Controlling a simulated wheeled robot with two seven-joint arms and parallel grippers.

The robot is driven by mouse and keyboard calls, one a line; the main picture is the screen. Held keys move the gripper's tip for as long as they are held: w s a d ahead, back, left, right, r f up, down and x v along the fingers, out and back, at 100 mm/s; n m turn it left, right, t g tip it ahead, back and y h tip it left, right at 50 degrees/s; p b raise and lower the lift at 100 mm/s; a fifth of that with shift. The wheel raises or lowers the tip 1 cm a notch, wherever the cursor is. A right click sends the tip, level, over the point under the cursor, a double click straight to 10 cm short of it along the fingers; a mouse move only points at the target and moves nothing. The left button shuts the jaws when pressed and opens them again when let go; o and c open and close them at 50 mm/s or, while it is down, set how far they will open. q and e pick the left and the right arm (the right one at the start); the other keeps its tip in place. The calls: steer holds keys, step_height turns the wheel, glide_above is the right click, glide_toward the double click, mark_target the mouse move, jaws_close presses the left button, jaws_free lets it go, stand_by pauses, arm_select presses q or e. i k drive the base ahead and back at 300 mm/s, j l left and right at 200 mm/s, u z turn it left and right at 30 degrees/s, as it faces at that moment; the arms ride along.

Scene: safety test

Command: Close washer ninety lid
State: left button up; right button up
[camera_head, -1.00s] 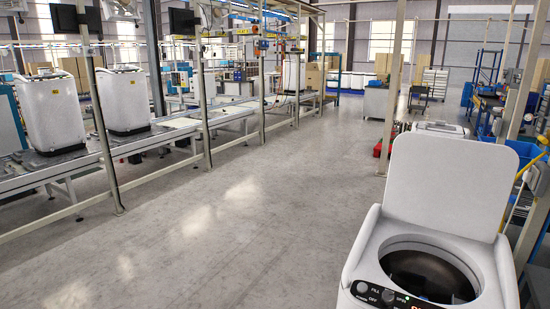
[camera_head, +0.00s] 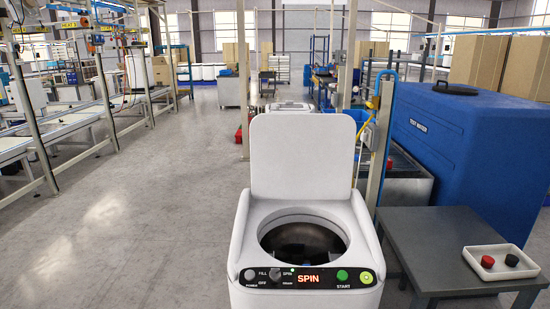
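A white top-loading washer (camera_head: 241,262) stands ahead, right of the picture's middle. Its white lid (camera_head: 302,157) is raised and stands upright at the back of the tub opening. The dark round drum (camera_head: 303,246) is uncovered. The front control panel (camera_head: 306,279) has knobs, a display lit with "SPIN", a green start button and a yellow-ringed button at the right end. Neither of my grippers shows in this view.
A grey table (camera_head: 428,232) to the right bears a white tray (camera_head: 501,273) with a red and a black knob-like piece. A large blue tank (camera_head: 452,150) stands behind it. A conveyor line (camera_head: 70,125) runs along the left. The floor (camera_head: 150,220) left of the washer is clear.

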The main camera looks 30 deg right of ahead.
mark_target(293, 156)
steer(key=i+j+u, duration=0.25)
steer(key=i, duration=0.5)
steer(key=i+j+u, duration=0.1)
steer(key=i+u, duration=0.2)
steer(key=i, duration=0.5)
